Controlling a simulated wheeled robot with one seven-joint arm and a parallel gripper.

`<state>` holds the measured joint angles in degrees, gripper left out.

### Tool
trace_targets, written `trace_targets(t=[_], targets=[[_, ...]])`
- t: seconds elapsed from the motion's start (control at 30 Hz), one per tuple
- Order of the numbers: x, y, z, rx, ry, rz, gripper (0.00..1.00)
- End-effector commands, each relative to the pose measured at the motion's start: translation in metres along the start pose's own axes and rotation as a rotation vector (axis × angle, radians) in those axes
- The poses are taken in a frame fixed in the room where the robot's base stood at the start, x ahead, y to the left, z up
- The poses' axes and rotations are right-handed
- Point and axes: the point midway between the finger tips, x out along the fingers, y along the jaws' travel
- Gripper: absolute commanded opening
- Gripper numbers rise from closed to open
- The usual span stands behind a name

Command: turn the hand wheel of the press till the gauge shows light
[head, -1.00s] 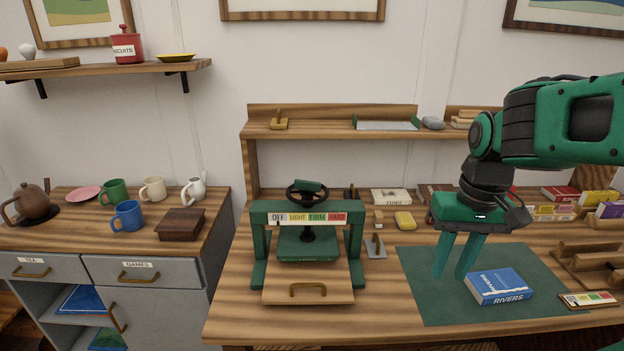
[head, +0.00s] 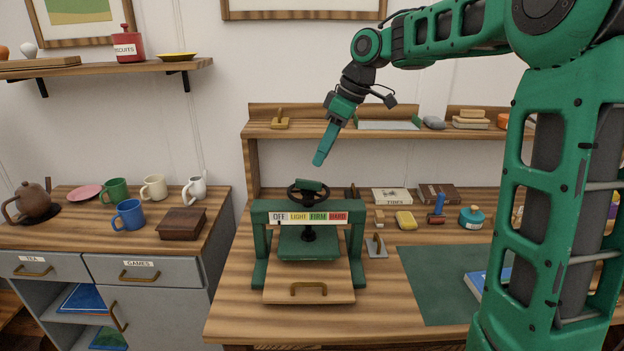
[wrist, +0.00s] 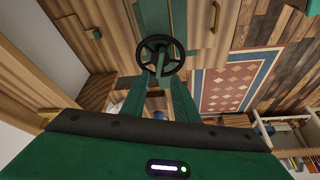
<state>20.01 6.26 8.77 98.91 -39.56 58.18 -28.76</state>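The green press (head: 260,240) stands on the bench with its black hand wheel (head: 307,192) on top, upright on its screw. The gauge strip (head: 308,217) on the front beam reads OFF, LIGHT, FIRM, HARD, and a small dark pointer sits at OFF. My gripper (head: 319,162) is above the wheel, tilted down, and apart from it. In the wrist view its two fingers (wrist: 158,90) are spread with nothing held, and the hand wheel (wrist: 147,44) shows beyond their tips. The press plate is raised over a wooden board (head: 280,291) with a brass handle.
A shelf (head: 340,132) runs behind the press, close to my gripper. A small trowel-like tool (head: 376,246) and a yellow block (head: 405,220) lie to the right. The green mat (head: 430,285) holds a blue book (head: 473,283), partly hidden by my arm.

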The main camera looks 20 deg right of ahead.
Motion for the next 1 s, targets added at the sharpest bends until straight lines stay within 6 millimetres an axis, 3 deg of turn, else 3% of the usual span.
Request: trace_targets(t=[0.2, 0.4, 0.6, 0.9, 1.0], targets=[[0.041, -0.001, 0.001, 0.002, -0.002, -0.004, 0.27], [0.069, 0.0, 0.002, 0.004, -0.002, -0.001, 0.27], [0.082, 0.0, 0.002, 0.003, -0.002, 0.0, 0.27], [0.084, 0.0, 0.002, 0.003, -0.001, 0.001, 0.27], [0.084, 0.0, 0.002, 0.003, -0.001, 0.001, 0.06]])
